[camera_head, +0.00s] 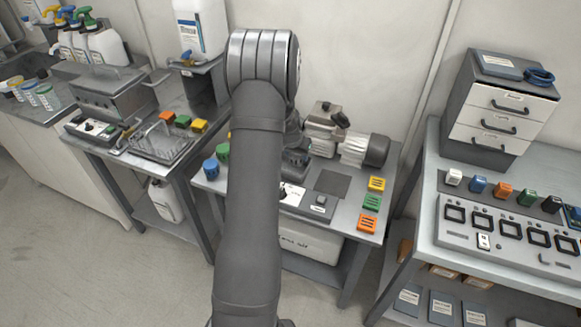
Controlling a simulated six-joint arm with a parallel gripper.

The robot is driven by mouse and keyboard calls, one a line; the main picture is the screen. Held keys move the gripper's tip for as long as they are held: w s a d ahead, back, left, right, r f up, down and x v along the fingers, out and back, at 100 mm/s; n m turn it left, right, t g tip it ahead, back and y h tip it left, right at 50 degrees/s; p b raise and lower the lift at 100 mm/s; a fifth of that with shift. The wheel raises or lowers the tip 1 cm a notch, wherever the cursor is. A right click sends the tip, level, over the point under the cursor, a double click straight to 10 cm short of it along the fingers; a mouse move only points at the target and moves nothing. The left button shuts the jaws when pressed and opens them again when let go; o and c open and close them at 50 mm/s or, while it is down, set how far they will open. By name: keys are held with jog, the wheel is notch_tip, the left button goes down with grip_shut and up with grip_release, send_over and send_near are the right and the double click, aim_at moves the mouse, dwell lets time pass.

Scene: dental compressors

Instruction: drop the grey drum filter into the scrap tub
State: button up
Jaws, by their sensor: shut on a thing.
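My arm rises through the middle of the view, and its thick grey elbow hides much of the bench behind it. Dark parts show just right of the arm above the middle bench, but I cannot tell whether they are my wrist or part of the compressor. My gripper's fingers cannot be made out. No grey drum filter can be picked out. A blue drum (210,168) and a green drum (222,152) stand at the bench's left end. No scrap tub can be identified; a white labelled box (312,246) sits under the bench.
The compressor (323,130) with its pale motor (356,150) stands at the back of the middle bench (345,213). Yellow, green and orange blocks line its right side. A left bench holds a wire basket (160,145); a right bench holds a drawer cabinet (495,110).

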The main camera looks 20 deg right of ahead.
jog(key=shift+f, duration=0.15)
jog(key=o, duration=1)
jog(key=shift+o, duration=0.2)
jog(key=v, duration=1.7)
jog(key=shift+r, duration=0.25)
jog(key=shift+f, duration=0.15)
